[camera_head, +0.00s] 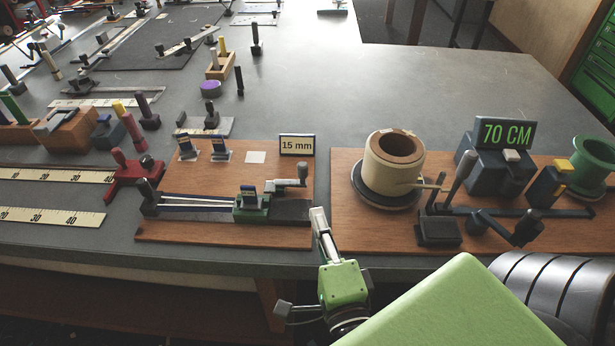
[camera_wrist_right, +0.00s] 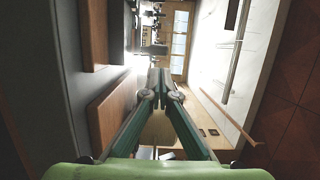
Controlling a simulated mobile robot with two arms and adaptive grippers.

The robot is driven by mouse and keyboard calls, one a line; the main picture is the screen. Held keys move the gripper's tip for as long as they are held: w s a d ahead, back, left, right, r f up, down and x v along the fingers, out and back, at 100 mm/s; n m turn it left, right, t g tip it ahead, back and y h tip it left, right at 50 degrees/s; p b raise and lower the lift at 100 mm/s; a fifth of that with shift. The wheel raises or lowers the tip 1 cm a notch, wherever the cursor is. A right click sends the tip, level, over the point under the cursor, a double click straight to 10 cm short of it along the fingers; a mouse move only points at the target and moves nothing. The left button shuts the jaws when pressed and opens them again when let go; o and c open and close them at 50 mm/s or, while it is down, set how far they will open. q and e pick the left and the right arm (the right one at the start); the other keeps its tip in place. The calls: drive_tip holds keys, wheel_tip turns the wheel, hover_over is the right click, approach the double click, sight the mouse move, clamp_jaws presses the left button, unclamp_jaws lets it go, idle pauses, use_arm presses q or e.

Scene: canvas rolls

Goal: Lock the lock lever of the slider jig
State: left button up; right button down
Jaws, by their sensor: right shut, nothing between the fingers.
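The slider jig is a wooden board (camera_head: 225,235) near the table's front edge, with a dark rail and a green slider block (camera_head: 250,208). My left gripper is in neither view.
A "15 mm" sign (camera_head: 297,145) stands at the board's back right. A second wooden board (camera_head: 405,238) to the right carries a cream roll (camera_head: 388,172), a "70 CM" display (camera_head: 507,134) and dark levers. A red clamp (camera_head: 133,172) borders the jig at left.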

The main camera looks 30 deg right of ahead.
sight(304, 173)
drive_tip(key=p+x, duration=0.3)
drive_tip(key=x, duration=0.5)
drive_tip(key=shift+w+d+r, duration=0.1)
drive_tip(key=shift+w+r, duration=0.05)
drive_tip(key=shift+w, duration=0.15)
drive_tip(key=shift+w+d, duration=0.2)
drive_tip(key=shift+w, duration=0.35)
